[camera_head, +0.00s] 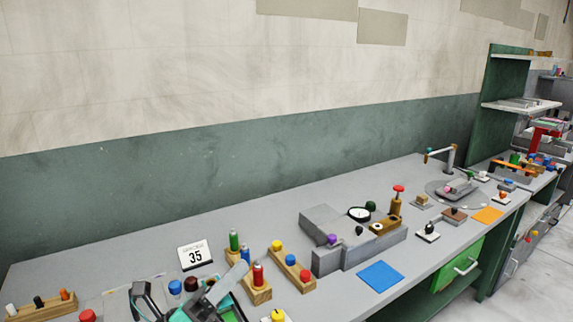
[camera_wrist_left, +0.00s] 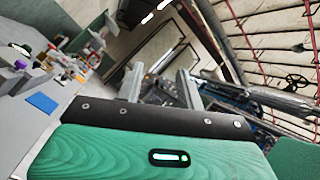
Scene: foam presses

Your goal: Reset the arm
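My left gripper (camera_head: 190,280) shows at the bottom left of the head view, over the front part of the grey bench (camera_head: 250,217). Its two fingers stand apart, one dark at left and one grey at right. In the left wrist view the left gripper (camera_wrist_left: 158,75) also has its fingers apart with nothing held between them. The wrist is tilted, so that view shows the bench at left and the ceiling at right. My right gripper is in neither view.
A sign reading 35 (camera_head: 195,255) and wooden blocks with coloured pegs (camera_head: 289,270) stand near the left gripper. A grey fixture (camera_head: 340,242) stands mid-bench, behind a blue square (camera_head: 380,276). A green shelf unit (camera_head: 489,105) stands far right. The bench is clear along the wall.

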